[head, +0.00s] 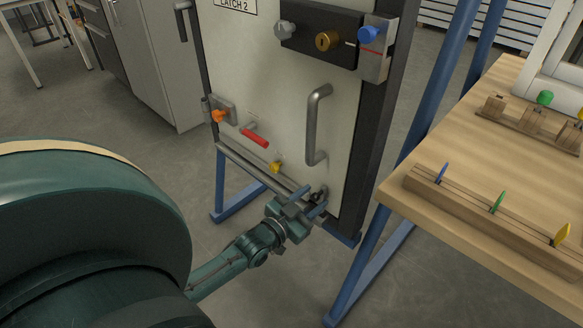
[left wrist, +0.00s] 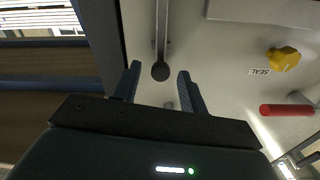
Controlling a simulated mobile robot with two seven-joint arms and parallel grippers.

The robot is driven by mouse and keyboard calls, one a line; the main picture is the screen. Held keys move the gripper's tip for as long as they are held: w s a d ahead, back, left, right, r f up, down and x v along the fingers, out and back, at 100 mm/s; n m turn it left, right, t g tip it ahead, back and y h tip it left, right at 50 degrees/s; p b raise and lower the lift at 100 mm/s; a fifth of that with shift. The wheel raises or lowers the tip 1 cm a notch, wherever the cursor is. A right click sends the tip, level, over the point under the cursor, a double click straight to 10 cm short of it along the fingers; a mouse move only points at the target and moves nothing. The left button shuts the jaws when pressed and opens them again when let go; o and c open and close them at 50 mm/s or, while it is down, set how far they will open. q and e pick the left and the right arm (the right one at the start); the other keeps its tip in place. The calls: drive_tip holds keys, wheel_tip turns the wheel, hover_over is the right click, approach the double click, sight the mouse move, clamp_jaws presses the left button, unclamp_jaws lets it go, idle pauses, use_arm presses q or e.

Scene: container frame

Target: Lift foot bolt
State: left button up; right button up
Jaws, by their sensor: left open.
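The foot bolt (head: 319,192) is at the bottom right corner of the white door panel (head: 285,90). In the left wrist view it shows as a grey rod with a dark round knob (left wrist: 160,71). My left gripper (head: 307,201) is at the bolt, with its blue fingers apart. In the left wrist view the fingers (left wrist: 158,82) lie on either side of the knob, with gaps between, so the jaws are not shut on it. In the head view the fingers partly hide the bolt. My right gripper is not in view.
A grey pull handle (head: 314,125) is above the bolt. A yellow seal piece (head: 275,167), red lever (head: 255,136) and orange knob (head: 219,116) sit to the left. Blue frame legs (head: 410,150) and a wooden table (head: 450,155) stand at the right.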

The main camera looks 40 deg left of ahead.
use_arm(q)
drive_tip(key=s+p, duration=0.2)
drive_tip(key=s, duration=0.9)
drive_tip(key=shift+a, duration=0.45)
drive_tip(key=shift+s+r, duration=0.1)
